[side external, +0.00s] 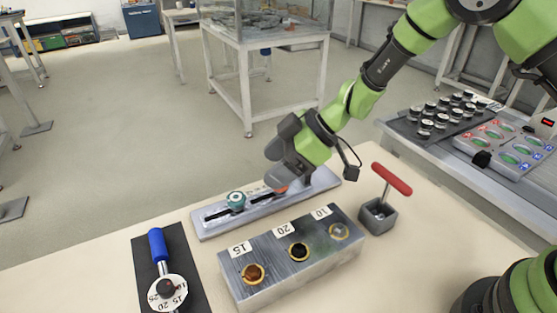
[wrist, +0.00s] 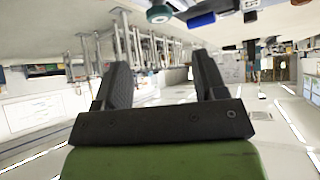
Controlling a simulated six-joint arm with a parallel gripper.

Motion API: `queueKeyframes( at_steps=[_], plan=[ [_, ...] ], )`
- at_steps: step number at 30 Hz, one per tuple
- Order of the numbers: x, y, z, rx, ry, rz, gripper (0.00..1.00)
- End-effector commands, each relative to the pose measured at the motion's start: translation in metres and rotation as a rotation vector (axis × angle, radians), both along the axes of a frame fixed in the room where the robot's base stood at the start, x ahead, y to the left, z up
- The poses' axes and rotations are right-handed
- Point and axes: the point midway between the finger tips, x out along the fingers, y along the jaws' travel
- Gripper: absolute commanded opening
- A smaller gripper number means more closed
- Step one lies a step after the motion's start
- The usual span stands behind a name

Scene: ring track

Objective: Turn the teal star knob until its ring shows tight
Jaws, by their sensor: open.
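The teal star knob (side external: 236,201) stands on the grey slotted track plate (side external: 212,226), towards its left end. It also shows at the top edge of the wrist view (wrist: 159,14), partly cut off. Its ring is too small to read. My gripper (side external: 276,178) is over the right part of the plate, to the right of the teal knob and apart from it. In the wrist view its two fingers (wrist: 163,80) are spread with nothing between them. An orange-red piece (side external: 279,188) shows just below the gripper, partly hidden by it.
A metal block (side external: 270,265) with several holes labelled 15, 20 and 10 stands in front of the plate. A blue-handled tool (side external: 157,245) with a numbered dial lies on a dark mat at left. A red T-handle (side external: 391,178) stands in a grey block at right.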

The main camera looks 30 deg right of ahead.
Motion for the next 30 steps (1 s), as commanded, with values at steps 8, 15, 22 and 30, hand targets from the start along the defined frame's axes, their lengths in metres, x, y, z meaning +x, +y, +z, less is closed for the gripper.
queueKeyframes(
  at_steps=[8, 15, 22, 30],
  plan=[
    [-0.002, -0.003, 0.004, 0.000, 0.000, 0.000, 0.65],
    [-0.002, 0.004, 0.006, -0.002, 0.020, 0.027, 0.65],
    [-0.002, 0.030, 0.014, -0.105, 0.135, 0.110, 0.65],
    [0.012, 0.034, 0.022, -0.313, 0.179, 0.042, 0.65]
  ],
)
